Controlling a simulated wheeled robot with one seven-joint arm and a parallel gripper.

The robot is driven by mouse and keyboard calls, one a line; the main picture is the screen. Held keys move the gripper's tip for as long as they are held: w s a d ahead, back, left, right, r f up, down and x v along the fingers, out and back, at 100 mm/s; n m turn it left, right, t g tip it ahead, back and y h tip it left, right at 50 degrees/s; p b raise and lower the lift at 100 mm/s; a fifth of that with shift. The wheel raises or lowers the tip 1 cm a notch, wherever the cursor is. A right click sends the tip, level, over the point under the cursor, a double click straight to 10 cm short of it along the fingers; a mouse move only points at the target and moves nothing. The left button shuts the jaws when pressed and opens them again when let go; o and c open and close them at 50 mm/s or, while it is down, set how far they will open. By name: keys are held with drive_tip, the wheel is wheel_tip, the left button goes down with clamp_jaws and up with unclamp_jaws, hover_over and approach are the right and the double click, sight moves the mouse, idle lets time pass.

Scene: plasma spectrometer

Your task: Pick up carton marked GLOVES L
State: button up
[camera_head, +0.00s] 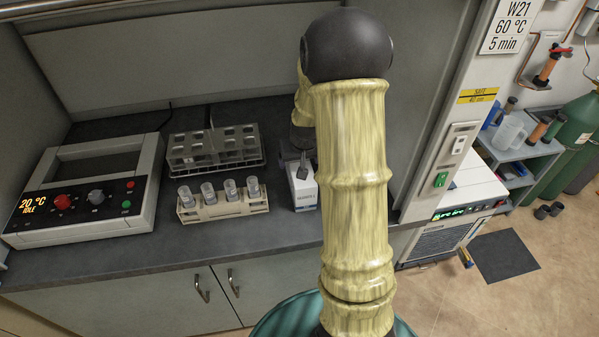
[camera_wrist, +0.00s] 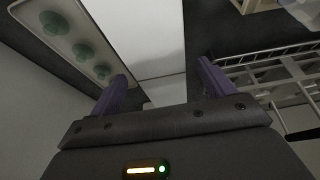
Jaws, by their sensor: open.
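The white carton (camera_head: 304,190) stands on the dark bench, with small print on its front that is hard to read. Its upper part is partly hidden by my gripper (camera_head: 302,165) and arm. In the wrist view the pale carton (camera_wrist: 145,35) lies between my two purple fingers. My gripper (camera_wrist: 165,88) is open there, with a dark gap between the carton and the right finger. The left finger appears close to the carton's left edge; I cannot tell whether it touches. I cannot tell how far down the fingers reach.
A wire rack (camera_head: 214,150) and a beige rack with several tubes (camera_head: 222,203) stand left of the carton. The wire rack (camera_wrist: 275,65) is close to my right finger. A tray with green round items (camera_wrist: 75,45) lies beside my left finger. A heater unit (camera_head: 85,190) is further left.

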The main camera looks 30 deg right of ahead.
drive_tip(key=shift+x, duration=1.3)
drive_tip(key=c, duration=1.3)
